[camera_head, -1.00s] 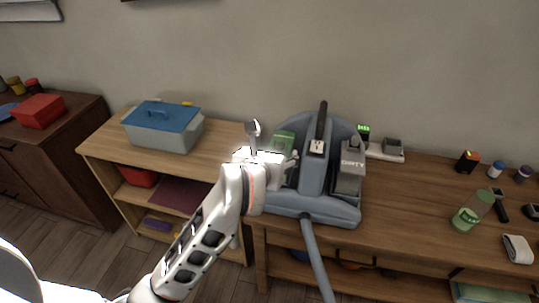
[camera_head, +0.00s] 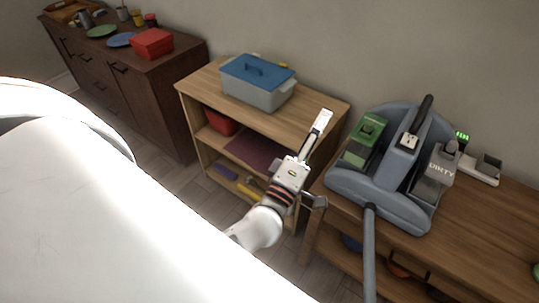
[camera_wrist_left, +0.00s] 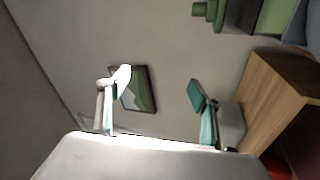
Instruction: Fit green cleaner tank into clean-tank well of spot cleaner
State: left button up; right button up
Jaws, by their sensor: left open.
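The green cleaner tank (camera_head: 364,141) sits upright in the left-hand well of the grey-blue spot cleaner (camera_head: 378,188) on the wooden bench. I cannot tell whether it is fully down. A grey tank marked "DIRTY" (camera_head: 436,176) is on the cleaner's right side. My left gripper (camera_head: 322,158) is open and empty, left of the green tank and apart from it. In the left wrist view, my spread fingers (camera_wrist_left: 158,92) hold nothing, and the green tank (camera_wrist_left: 238,14) shows at the top right, partly cut off. My right gripper is not in view.
A grey bin with a blue lid (camera_head: 257,82) stands on the low shelf unit (camera_head: 205,82) to the left. A red box (camera_head: 152,43) is on the dark cabinet. The cleaner's hose (camera_head: 369,255) hangs over the bench front. A charger (camera_head: 482,168) stands right of the cleaner.

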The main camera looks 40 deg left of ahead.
pick_arm(q)
jog(key=s+d+f+m+g+h, duration=0.2)
jog(key=s+f+m+g+h, duration=0.15)
jog(key=f+m, duration=0.5)
jog(key=s+d+f+m+g+h, duration=0.2)
jog(key=s+f+m+g+h, duration=0.3)
jog(key=f, duration=0.6)
jog(key=s+a+f+m+g+y, duration=0.1)
jog(key=s+a+f+m+y, duration=0.1)
jog(key=f, duration=0.5)
jog(key=s+a+f+m+g+y, duration=0.2)
jog(key=s+a+f+m+y, duration=0.1)
jog(key=s+f, duration=0.4)
jog(key=shift+s+a+f+m, duration=0.2)
jog(key=shift+s+f+m, duration=0.05)
jog(key=shift+m, duration=0.5)
jog(key=shift+w, duration=0.1)
